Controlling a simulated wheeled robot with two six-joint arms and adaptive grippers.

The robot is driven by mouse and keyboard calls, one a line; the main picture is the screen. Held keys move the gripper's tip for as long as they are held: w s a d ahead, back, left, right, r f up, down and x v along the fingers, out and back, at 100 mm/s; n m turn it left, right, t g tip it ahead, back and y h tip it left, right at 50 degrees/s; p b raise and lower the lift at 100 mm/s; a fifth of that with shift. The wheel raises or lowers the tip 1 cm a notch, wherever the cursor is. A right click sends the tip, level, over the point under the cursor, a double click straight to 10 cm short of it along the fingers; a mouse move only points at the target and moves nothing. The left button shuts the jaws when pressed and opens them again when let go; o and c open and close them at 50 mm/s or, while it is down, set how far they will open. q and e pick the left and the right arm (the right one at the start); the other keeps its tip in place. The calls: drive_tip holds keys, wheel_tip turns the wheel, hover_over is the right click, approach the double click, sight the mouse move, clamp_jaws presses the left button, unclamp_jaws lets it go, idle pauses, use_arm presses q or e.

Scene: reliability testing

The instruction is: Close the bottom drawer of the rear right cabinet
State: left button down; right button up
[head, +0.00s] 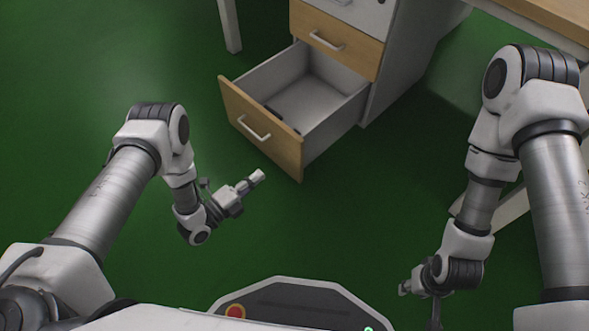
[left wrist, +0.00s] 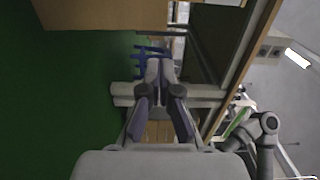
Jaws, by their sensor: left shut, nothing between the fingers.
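The bottom drawer (head: 262,130) of the white cabinet (head: 400,60) is pulled well out. It has a wooden front with a pale bar handle (head: 254,128) and light grey inner walls. My left gripper (head: 257,176) is shut and empty, in front of the drawer front and below its handle, with a gap between them. In the left wrist view its fingertips (left wrist: 160,64) are together. A wooden panel (left wrist: 100,14) shows at the top left there; I cannot tell if it is the drawer front. My right gripper (head: 404,289) is low at the right, away from the drawer, its fingers too small to read.
The drawer above (head: 330,42) appears shut. A wooden desk top (head: 550,14) is at the upper right, and a white leg (head: 230,25) stands left of the cabinet. The green floor (head: 120,60) is clear around the drawer. A dark item (head: 288,113) lies inside the drawer.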

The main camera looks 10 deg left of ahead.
sight(298, 145)
use_arm(q)
drive_tip(key=b+x, duration=0.3)
drive_tip(key=x, duration=0.3)
drive_tip(key=b+x, duration=0.3)
drive_tip(key=x, duration=0.4)
drive_tip(key=shift+d+f, duration=0.15)
drive_tip(key=shift+f, duration=0.1)
drive_tip(key=shift+w+d+r, duration=0.1)
drive_tip(key=shift+w+d, duration=0.1)
drive_tip(key=shift+w, duration=0.05)
